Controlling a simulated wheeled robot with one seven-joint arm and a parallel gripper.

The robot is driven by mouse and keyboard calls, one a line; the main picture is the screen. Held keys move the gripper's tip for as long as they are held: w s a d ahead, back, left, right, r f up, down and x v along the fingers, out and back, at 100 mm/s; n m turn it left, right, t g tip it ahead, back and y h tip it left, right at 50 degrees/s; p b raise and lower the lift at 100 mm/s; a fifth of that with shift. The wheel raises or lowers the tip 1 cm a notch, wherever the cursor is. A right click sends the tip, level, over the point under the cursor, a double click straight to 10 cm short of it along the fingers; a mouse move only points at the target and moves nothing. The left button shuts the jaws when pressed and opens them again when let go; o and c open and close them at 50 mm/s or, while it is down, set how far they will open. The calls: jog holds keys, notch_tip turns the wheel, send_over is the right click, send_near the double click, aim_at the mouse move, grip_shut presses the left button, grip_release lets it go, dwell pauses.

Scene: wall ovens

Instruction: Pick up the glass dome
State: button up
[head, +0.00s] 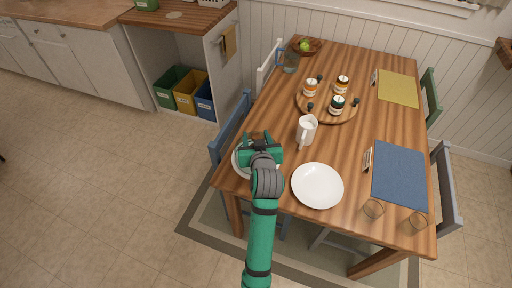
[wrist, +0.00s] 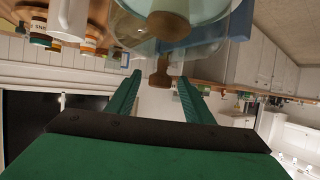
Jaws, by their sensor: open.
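The glass dome (wrist: 205,48) shows in the wrist view, which looks upside down, as clear glass at the top with a small wooden knob (wrist: 160,70). A larger wooden piece and a pale round dish show behind or through the glass. My gripper (wrist: 160,76) is open, with its two green fingers on either side of the knob and a gap at each side. In the head view my gripper (head: 259,142) is over a pale round dish (head: 238,160) at the table's near left corner. It hides most of the dome there.
On the wooden table (head: 350,135), a white pitcher (head: 306,130) stands close to the right of my gripper, and a white plate (head: 317,186) lies nearer. A round tray (head: 318,109) with jars is farther back. A blue chair (head: 228,125) is at the left.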

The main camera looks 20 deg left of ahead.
jog(key=shift+w+a+f, duration=0.1)
jog(key=shift+w+a, duration=0.05)
jog(key=shift+w, duration=0.1)
grip_shut()
jog(key=shift+w, duration=0.1)
